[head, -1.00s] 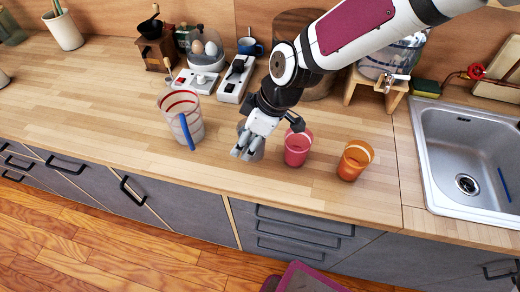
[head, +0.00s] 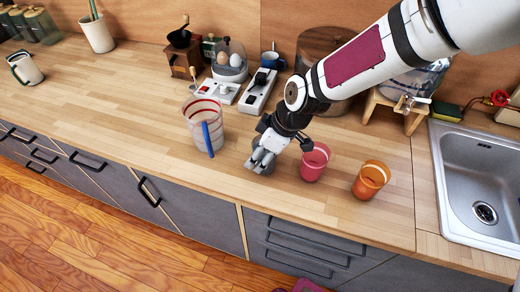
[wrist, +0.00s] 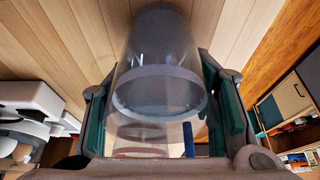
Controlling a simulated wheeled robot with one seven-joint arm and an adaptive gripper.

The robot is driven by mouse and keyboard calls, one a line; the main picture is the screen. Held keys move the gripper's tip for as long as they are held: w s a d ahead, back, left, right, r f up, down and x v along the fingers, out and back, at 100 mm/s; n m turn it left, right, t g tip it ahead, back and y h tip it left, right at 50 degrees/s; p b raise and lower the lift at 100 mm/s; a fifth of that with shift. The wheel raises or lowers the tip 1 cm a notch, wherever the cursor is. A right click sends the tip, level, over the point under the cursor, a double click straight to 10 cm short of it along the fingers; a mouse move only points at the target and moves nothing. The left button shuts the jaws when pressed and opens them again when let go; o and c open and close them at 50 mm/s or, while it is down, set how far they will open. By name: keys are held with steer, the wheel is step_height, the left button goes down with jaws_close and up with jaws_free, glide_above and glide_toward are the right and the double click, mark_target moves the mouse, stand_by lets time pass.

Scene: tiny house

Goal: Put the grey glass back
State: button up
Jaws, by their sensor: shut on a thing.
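My gripper (head: 262,158) is shut on the grey glass, low over the front part of the wooden counter. In the wrist view the grey glass (wrist: 155,85) is see-through and sits between the two finger pads. In the head view the fingers hide most of it, and I cannot tell whether its base touches the counter. A pink glass (head: 314,163) stands just right of my gripper, and an orange glass (head: 371,180) stands further right. Both are upright.
A clear striped pitcher (head: 204,128) with a blue handle stands left of my gripper. Behind are a power strip (head: 259,92), an egg cooker (head: 230,62) and a grinder (head: 183,58). A sink (head: 478,175) is at right. The counter's left stretch is mostly clear.

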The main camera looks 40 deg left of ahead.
steer(key=shift+f, duration=0.1)
steer(key=o, duration=1.6)
steer(key=shift+o, duration=0.2)
steer(key=b+v, duration=0.1)
steer(key=v, duration=1.1)
